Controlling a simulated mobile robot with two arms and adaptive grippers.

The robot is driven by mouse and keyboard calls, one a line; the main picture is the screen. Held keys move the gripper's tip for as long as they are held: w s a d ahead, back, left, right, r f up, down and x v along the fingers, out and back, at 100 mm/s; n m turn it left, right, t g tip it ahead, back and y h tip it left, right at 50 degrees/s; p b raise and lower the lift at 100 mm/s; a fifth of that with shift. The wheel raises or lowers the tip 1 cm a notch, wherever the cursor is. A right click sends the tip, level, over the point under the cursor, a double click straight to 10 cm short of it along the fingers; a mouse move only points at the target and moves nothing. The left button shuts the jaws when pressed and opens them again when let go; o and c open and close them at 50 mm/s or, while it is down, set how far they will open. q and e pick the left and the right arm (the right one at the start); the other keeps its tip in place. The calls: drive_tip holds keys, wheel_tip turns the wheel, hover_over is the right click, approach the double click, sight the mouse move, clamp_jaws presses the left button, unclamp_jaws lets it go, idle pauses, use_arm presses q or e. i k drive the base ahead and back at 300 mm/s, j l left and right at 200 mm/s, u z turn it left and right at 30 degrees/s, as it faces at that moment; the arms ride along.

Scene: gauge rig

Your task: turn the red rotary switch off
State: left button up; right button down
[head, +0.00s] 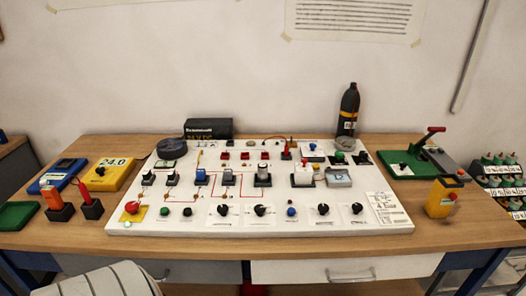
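A white panel board (375,222) lies on the wooden table with many switches and knobs on it. I cannot tell for sure which part is the red rotary switch. A red round knob (131,207) sits on a yellow plate at the board's front left corner. Small red parts (245,155) stand in a row near the board's back, and a red-topped black part (287,151) is to their right. Black rotary knobs (259,210) line the front; their settings are too small to read. Neither of my grippers is in view.
A dark bottle (349,108) and a black box (208,128) stand behind the board. Yellow meter (105,174), blue device (58,173) and green tray (18,214) are on the left. A green base with a red lever (433,132) and a yellow device (442,197) are on the right.

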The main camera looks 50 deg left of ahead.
sight(133, 206)
drive_tip(key=u, duration=1.5)
